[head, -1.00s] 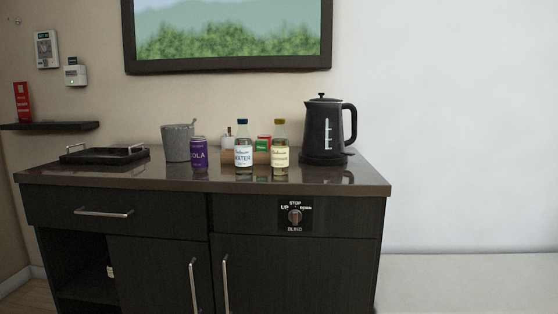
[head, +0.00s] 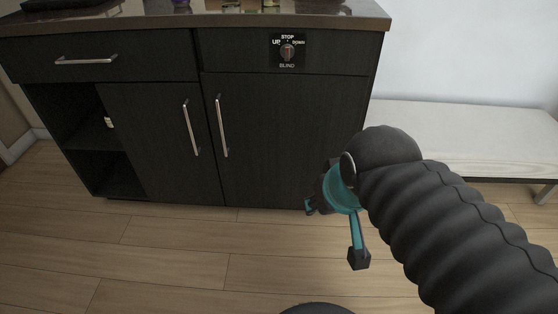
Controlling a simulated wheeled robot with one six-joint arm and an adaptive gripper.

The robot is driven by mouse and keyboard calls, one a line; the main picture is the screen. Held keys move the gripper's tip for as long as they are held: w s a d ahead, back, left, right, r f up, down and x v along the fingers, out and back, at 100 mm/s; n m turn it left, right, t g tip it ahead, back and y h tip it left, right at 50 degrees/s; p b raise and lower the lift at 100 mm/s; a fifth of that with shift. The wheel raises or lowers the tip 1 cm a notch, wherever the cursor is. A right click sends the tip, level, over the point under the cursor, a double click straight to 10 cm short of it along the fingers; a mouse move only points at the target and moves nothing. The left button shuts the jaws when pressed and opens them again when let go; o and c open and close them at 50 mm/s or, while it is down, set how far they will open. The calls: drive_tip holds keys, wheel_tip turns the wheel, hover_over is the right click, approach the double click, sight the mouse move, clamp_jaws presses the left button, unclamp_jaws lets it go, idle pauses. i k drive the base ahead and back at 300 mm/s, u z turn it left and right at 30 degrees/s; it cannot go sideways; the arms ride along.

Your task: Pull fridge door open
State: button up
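A dark cabinet has two doors with upright metal handles side by side. The left door (head: 155,145) has its handle (head: 191,128) near its right edge. The right door (head: 290,140) has its handle (head: 222,126) near its left edge. Both doors are shut. No fridge shows openly, and I cannot tell which door is the fridge's. My gripper (head: 335,232) is at the lower right of the handles, in front of the cabinet's lower right corner. Its fingers are spread apart with nothing between them, and it is apart from both handles.
A drawer with a handle (head: 86,60) is above the left door, and a blind knob (head: 287,52) is on the upper right panel. An open shelf niche (head: 92,150) is at the left. A pale bench (head: 470,138) stands to the right. The wooden floor in front is clear.

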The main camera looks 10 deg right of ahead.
sight(274, 134)
drive_tip(key=k, duration=1.15)
drive_tip(key=z, duration=0.7)
drive_tip(key=i, duration=1.15)
drive_tip(key=u, duration=0.35)
